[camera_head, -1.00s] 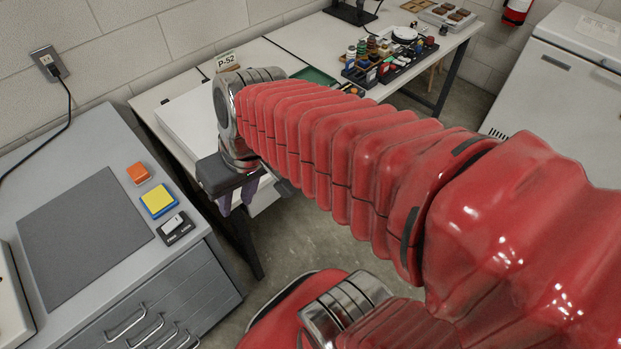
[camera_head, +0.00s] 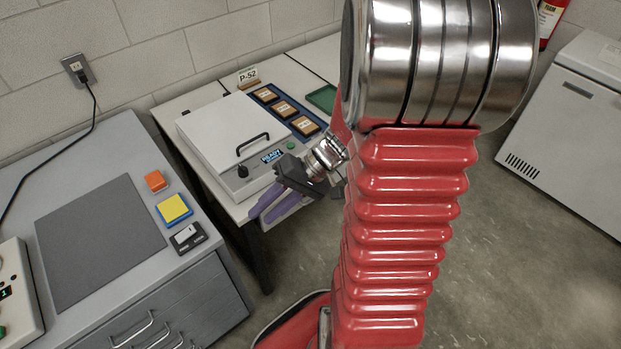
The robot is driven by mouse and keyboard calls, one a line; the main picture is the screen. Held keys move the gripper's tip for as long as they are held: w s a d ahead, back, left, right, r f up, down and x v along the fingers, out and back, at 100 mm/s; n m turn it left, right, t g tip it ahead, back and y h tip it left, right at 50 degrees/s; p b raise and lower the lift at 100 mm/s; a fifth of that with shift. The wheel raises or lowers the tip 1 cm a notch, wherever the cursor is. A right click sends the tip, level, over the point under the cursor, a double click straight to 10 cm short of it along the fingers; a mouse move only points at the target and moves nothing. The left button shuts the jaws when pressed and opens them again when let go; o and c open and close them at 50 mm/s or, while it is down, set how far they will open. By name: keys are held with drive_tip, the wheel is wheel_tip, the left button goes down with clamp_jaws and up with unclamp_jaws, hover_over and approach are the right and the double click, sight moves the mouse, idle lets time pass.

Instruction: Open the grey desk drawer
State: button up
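The grey desk (camera_head: 95,180) stands at the left. Its drawer fronts (camera_head: 205,295) face the lower right, with several silver bar handles (camera_head: 131,329) near the bottom edge; the lower ones are cut off. The drawers I can see look closed. My gripper (camera_head: 258,216), with two purple fingers, is in the air right of the desk, in front of the white table. Its fingers are apart and hold nothing. It is away from the handles and touches none of them.
An orange block, a yellow pad (camera_head: 173,208) and a small dark device (camera_head: 188,238) lie near the desk's right edge. A white lidded machine (camera_head: 222,130) and a blue tray with brown blocks are on the white table (camera_head: 180,103). A white chest (camera_head: 570,125) stands at right.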

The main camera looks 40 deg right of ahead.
drive_tip(key=w+d+f+m+t, duration=0.2)
drive_tip(key=d+f+m+t, duration=0.4)
drive_tip(key=d+f+t, duration=0.6)
drive_tip(key=s+d+f+m+h, duration=0.3)
drive_tip(key=d+f+h, duration=0.1)
drive_tip(key=d, duration=0.3)
drive_tip(key=s+d+f+m+h, duration=0.3)
drive_tip(key=s+d+f+h, duration=0.1)
drive_tip(key=d+f, duration=0.2)
drive_tip(key=shift+d+f+m+t, duration=0.2)
drive_tip(key=shift+d+m+t, duration=0.1)
drive_tip(key=shift+d+m, duration=0.1)
drive_tip(key=shift+w, duration=0.15)
drive_tip(key=x, duration=1.3)
drive_tip(key=shift+w, duration=0.35)
drive_tip(key=shift+d, duration=0.1)
drive_tip(key=shift+f, duration=0.1)
clamp_jaws()
